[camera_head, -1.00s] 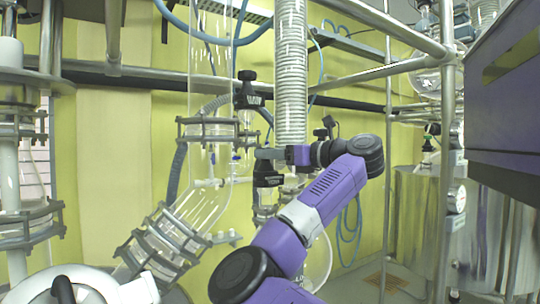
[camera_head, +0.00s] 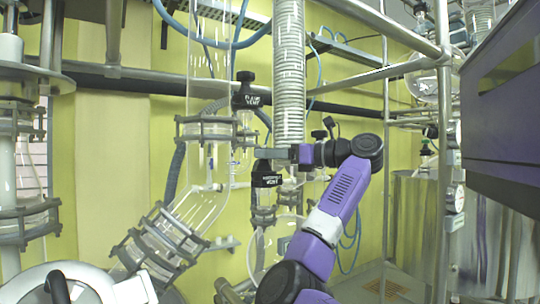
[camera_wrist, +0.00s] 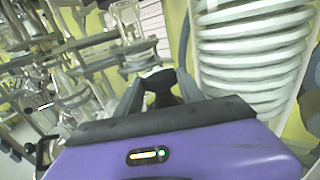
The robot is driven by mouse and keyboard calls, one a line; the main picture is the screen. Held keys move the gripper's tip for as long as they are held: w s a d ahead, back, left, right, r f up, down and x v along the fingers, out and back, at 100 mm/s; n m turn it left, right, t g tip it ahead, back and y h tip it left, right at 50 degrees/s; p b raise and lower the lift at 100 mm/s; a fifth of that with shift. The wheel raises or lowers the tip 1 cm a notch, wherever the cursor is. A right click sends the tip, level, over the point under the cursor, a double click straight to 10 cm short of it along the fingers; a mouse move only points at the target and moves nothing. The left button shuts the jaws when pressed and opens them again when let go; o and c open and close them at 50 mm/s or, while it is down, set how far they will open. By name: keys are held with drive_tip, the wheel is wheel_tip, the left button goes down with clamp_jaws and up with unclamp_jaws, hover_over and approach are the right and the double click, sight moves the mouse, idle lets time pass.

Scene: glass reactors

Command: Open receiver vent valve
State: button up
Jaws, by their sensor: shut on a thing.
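The receiver vent valve (camera_head: 266,180) is a black-bodied valve with a white label, its text too blurred to read surely, on the glassware left of the ribbed hose. My gripper (camera_head: 266,153) is at the top of this valve, with its fingers reaching in from the right. In the wrist view, my gripper (camera_wrist: 160,84) has its two grey fingers on either side of a black knob (camera_wrist: 163,88), shut on it. The knob is mostly hidden by the fingers in the head view. How far the valve is turned cannot be told.
A similar black valve labelled flask vent (camera_head: 246,97) sits just above and left. Glass pipework with clamps (camera_head: 168,238) stands at left, metal rails (camera_head: 385,75) at right.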

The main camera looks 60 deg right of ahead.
drive_tip(key=o, duration=1.4)
drive_tip(key=shift+c, duration=0.2)
drive_tip(key=shift+r+h, duration=0.15)
drive_tip(key=shift+h, duration=0.25)
